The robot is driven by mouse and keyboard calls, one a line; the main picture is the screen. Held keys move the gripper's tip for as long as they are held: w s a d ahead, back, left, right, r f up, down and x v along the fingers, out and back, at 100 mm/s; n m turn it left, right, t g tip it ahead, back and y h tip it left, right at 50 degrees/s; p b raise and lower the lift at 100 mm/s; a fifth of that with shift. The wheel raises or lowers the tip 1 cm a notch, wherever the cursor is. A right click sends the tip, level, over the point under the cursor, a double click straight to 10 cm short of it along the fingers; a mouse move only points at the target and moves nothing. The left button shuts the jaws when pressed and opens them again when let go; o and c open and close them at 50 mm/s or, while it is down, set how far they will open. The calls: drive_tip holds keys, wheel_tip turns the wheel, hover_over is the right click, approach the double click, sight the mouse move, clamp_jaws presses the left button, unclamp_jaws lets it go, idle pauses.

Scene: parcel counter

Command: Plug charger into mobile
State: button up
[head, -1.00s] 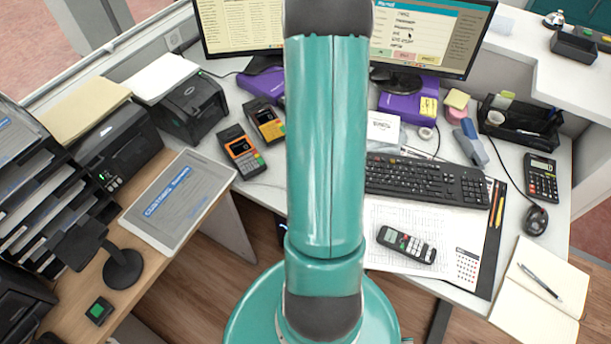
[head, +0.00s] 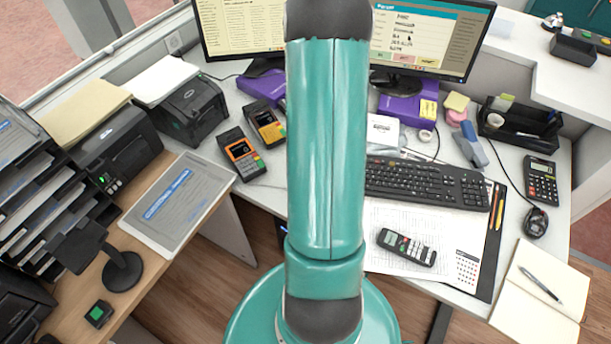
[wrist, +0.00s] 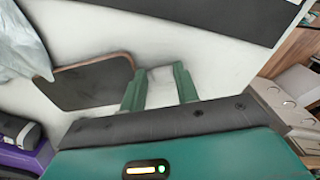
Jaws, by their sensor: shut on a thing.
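My gripper (wrist: 158,78) shows in the wrist view with two green fingers a little apart. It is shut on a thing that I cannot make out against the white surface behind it. A dark flat piece with a brown edge (wrist: 92,82) lies left of the fingers, close to the left one; I cannot tell whether they touch. A dark handset with keys and a small screen (head: 406,247) lies on the paper on the desk in the head view. I cannot make out a charger or its plug in either view. My arm hides the middle of the head view.
The keyboard (head: 428,184), mouse (head: 535,222) and calculator (head: 541,180) crowd the right side of the desk. Two card terminals (head: 241,154) stand left of my arm. A black organizer (head: 520,127) is at the back right. An open notebook (head: 540,293) lies front right.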

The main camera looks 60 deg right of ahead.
drive_tip(key=shift+w+d, duration=0.1)
idle(0.3)
drive_tip(key=o, duration=0.8)
drive_tip(key=shift+o, duration=0.2)
wheel_tip(320, 180, up, 14)
drive_tip(key=shift+f, duration=0.1)
idle(1.1)
